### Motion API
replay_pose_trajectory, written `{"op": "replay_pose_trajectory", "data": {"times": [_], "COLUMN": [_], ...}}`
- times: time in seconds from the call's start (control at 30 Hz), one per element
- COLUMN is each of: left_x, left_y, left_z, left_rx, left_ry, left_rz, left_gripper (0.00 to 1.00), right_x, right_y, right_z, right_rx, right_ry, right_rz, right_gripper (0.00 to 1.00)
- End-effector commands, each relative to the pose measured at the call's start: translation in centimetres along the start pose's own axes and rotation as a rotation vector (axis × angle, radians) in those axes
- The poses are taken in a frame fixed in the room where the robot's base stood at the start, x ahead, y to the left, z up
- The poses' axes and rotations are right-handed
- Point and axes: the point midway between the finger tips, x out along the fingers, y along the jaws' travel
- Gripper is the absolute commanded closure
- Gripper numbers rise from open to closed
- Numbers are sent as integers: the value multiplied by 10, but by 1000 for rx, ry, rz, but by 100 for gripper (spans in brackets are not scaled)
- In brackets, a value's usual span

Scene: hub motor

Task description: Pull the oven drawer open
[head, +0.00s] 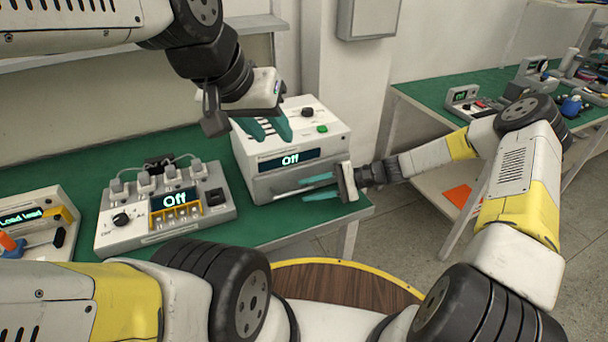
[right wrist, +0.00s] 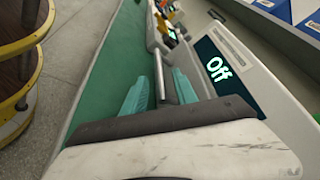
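The oven (head: 290,140) is a white-grey box with a dark "Off" display, on the green table. Its drawer front (head: 268,186) is below the display and looks closed. My right gripper (head: 320,188) reaches in from the right at the drawer front, its teal fingers apart. In the right wrist view, the grey bar handle (right wrist: 159,75) runs between the fingers of the right gripper (right wrist: 160,92); I cannot tell whether they touch it. My left gripper (head: 264,129) is open and empty, above the oven's left top edge. The oven's "Off" display (right wrist: 218,68) also shows in the wrist view.
A charger-like device (head: 165,218) with its own "Off" display stands left of the oven on the green table (head: 290,222). A "Load head" device (head: 30,225) is at the far left. Free floor (head: 385,225) lies right of the table.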

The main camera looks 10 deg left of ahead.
Motion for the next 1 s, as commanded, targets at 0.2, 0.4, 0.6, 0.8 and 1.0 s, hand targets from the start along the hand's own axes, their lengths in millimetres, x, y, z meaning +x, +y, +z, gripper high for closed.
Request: {"op": "replay_pose_trajectory", "data": {"times": [0.2,0.4,0.6,0.8,1.0], "left_x": [0,0,0,0,0], "left_y": [0,0,0,0,0], "left_z": [0,0,0,0,0], "left_rx": [0,0,0,0,0], "left_ry": [0,0,0,0,0], "left_rz": [0,0,0,0,0], "left_gripper": [64,64,64,64,64], "right_x": [33,45,45,45,45], "right_y": [0,0,0,0,0], "right_z": [0,0,0,0,0], "right_rx": [0,0,0,0,0], "right_ry": [-2,0,0,1,1], "right_rz": [0,1,1,2,2], "right_gripper": [66,66,66,99,100]}}
